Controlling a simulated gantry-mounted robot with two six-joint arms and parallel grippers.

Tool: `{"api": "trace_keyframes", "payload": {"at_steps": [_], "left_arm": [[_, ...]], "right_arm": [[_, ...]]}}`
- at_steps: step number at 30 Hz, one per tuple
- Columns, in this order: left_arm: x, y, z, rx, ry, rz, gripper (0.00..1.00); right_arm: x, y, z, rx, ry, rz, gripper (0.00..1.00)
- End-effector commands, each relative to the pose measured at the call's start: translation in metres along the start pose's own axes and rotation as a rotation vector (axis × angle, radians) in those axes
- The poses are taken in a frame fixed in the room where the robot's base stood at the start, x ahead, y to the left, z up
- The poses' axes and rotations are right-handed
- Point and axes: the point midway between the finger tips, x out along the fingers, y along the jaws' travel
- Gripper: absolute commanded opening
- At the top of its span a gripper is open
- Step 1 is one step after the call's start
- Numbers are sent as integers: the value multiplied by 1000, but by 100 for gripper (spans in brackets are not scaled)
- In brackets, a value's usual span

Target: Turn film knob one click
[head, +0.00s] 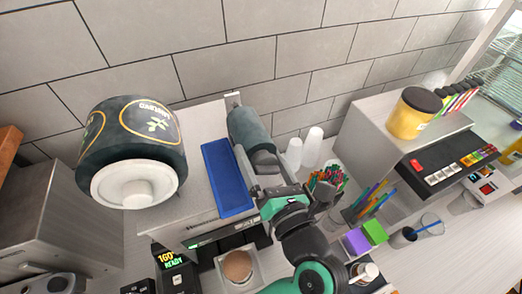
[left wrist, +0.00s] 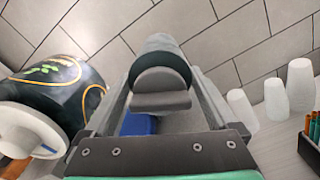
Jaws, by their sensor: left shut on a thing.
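The film roll (head: 248,127) is a grey-teal cylinder on top of the cup sealer (head: 190,125), near the tiled wall. Its dark film knob (head: 264,161) is at the near end and partly hidden by my gripper. In the left wrist view the knob (left wrist: 162,88) is a dark round end with a flat grip bar. My left gripper (head: 262,182) reaches it from the front, with one finger on each side, shut on the knob. In the left wrist view the gripper (left wrist: 165,105) frames the knob. My right gripper is not in view.
A blue tray (head: 228,178) lies left of the roll. A large dark dispenser (head: 130,145) with a white lid stands further left. A display (head: 172,262) reads 160 READY; a brown-filled cup (head: 237,266) sits below. White cups (head: 312,146) and straws (head: 327,180) stand right.

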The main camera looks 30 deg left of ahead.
Motion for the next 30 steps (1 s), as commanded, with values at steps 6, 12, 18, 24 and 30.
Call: {"api": "trace_keyframes", "payload": {"at_steps": [6, 12, 18, 24, 30], "left_arm": [[0, 1, 1, 26, -3, 1, 37], [0, 1, 1, 27, -3, 2, 37], [0, 0, 1, 27, -3, 1, 100], [0, 0, 1, 27, -2, 1, 100], [-18, -2, -1, 26, -3, -2, 100]], "right_arm": [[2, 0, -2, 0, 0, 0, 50], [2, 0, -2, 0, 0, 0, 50], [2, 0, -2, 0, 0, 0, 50], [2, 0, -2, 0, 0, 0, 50], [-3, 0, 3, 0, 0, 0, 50]]}}
